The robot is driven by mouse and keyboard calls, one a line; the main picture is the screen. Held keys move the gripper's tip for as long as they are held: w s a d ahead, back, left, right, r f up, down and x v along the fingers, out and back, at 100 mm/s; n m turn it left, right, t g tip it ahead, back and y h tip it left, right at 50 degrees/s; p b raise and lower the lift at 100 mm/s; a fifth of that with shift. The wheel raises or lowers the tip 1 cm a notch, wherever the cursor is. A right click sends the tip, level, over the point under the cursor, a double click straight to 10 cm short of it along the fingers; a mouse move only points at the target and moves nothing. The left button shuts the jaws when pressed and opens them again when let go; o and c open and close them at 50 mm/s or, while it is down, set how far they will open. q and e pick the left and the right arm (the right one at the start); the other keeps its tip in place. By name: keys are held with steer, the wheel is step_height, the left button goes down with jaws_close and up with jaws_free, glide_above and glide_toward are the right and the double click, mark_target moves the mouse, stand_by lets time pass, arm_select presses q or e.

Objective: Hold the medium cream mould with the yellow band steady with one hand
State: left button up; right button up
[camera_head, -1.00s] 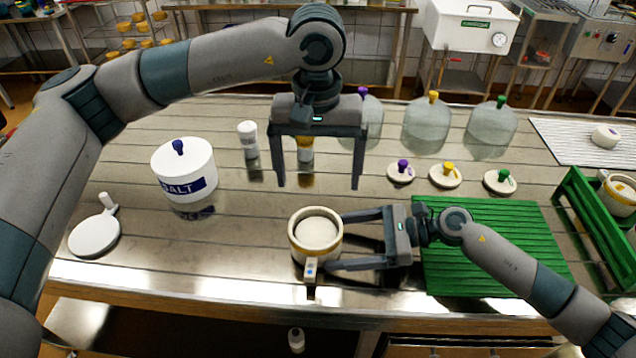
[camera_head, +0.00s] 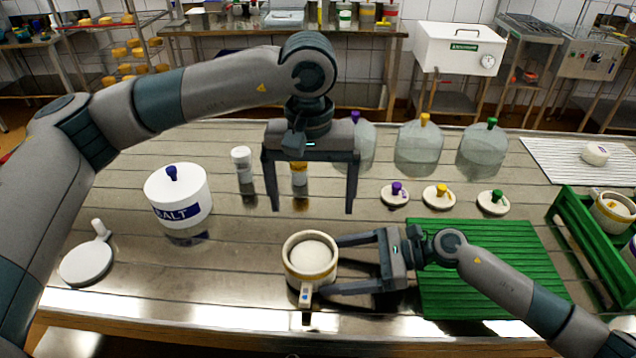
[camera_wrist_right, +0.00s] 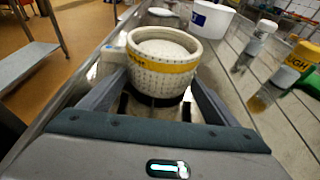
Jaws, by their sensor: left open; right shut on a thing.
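The cream mould with the yellow band (camera_head: 311,274) stands upright on the metal table near its front edge, with white cheese or curd filling it. My right gripper (camera_head: 336,266) comes in from the right and is shut on the mould, one finger on each side. In the right wrist view the mould (camera_wrist_right: 160,77) sits between both fingers, its yellow band and small holes facing me. My left gripper (camera_head: 312,208) is open and empty, hanging above the table behind the mould. Where the fingers touch the mould is partly hidden.
A salt tub (camera_head: 180,190) and a white paddle-like disc (camera_head: 86,263) are at left. Two shakers, three small lids and clear domes (camera_head: 418,146) stand behind. A green ribbed mat (camera_head: 480,290) and green crate (camera_head: 568,222) are at right. Table between tub and mould is clear.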

stand_by(0.4)
steer(key=o, duration=0.8)
steer(key=shift+c, duration=0.2)
steer(key=shift+d, duration=0.1)
steer(key=v, duration=1.1)
steer(key=shift+d+r, duration=0.25)
steer(key=shift+d, duration=0.1)
